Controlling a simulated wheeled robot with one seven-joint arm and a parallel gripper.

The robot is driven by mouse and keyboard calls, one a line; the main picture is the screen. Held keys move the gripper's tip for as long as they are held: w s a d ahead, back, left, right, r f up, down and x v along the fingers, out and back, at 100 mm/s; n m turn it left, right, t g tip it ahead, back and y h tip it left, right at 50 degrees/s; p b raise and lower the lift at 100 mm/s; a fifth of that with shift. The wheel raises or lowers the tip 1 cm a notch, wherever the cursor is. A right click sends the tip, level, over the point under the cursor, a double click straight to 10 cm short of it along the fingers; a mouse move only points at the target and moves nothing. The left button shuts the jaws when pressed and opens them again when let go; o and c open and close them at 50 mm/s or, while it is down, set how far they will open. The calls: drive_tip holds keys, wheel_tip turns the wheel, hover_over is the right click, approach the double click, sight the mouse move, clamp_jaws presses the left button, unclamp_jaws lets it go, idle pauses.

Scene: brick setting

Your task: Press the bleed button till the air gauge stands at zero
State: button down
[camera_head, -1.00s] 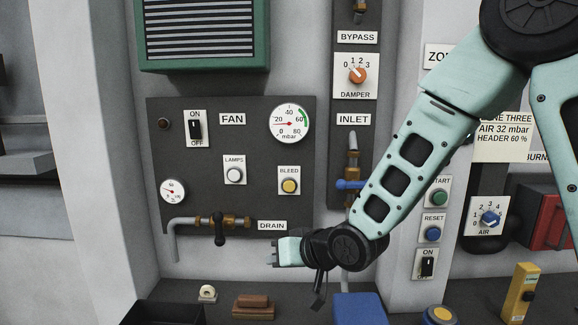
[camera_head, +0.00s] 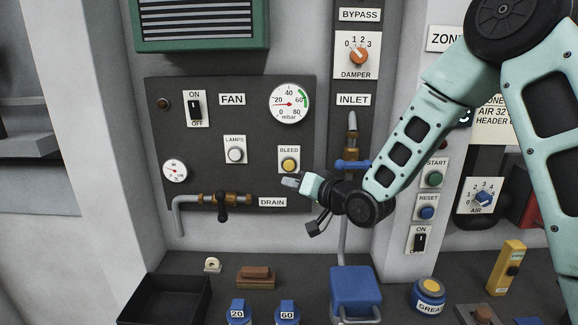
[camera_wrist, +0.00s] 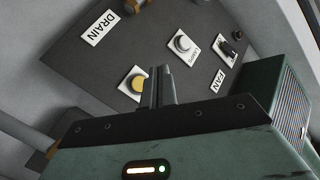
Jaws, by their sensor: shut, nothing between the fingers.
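The yellow bleed button (camera_head: 289,164) sits on a white plate marked BLEED on the dark panel; it also shows in the wrist view (camera_wrist: 138,83). My gripper (camera_head: 289,182) is shut and empty, its tips just below the button in the head view. In the wrist view the shut fingers (camera_wrist: 160,88) overlap the button's edge; I cannot tell whether they touch it. The large mbar gauge (camera_head: 290,103) above has its red needle pointing left, near the 20 mark and off zero. A smaller gauge (camera_head: 174,170) is at the panel's left; its reading is too small to tell.
The lamps button (camera_head: 236,155) and fan switch (camera_head: 195,108) are left of the bleed button. The drain valve (camera_head: 221,205) lies below left, the blue-handled inlet valve (camera_head: 352,164) to the right. A blue box (camera_head: 356,287) and a black tray (camera_head: 165,300) stand on the shelf below.

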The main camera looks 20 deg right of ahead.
approach(284, 166)
drive_tip(key=shift+s+a+p+x, duration=0.1)
drive_tip(key=shift+a+p+x, duration=0.05)
drive_tip(key=shift+x, duration=0.7)
drive_tip(key=shift+s+a+p+x, duration=0.1)
drive_tip(key=shift+a+p+x, duration=0.1)
drive_tip(key=shift+x, duration=0.7)
drive_tip(key=shift+s+a+p+x, duration=0.1)
drive_tip(key=shift+a+x, duration=0.05)
drive_tip(key=shift+x, duration=0.7)
drive_tip(key=shift+w+f, duration=0.1)
drive_tip(key=shift+f, duration=0.1)
drive_tip(key=shift+w+d, duration=0.1)
drive_tip(key=shift+w, duration=0.2)
drive_tip(key=shift+w+d, duration=0.15)
drive_tip(key=shift+w, duration=0.3)
idle(0.3)
drive_tip(key=shift+s, duration=0.15)
drive_tip(key=shift+s+a+b, duration=0.25)
drive_tip(key=shift+s+b, duration=0.1)
drive_tip(key=shift+s, duration=0.35)
drive_tip(key=s, duration=0.1)
drive_tip(key=s+a, duration=0.1)
drive_tip(key=s, duration=0.1)
drive_tip(key=s+b, duration=0.1)
drive_tip(key=shift+s+a, duration=0.3)
drive_tip(key=shift+s, duration=0.1)
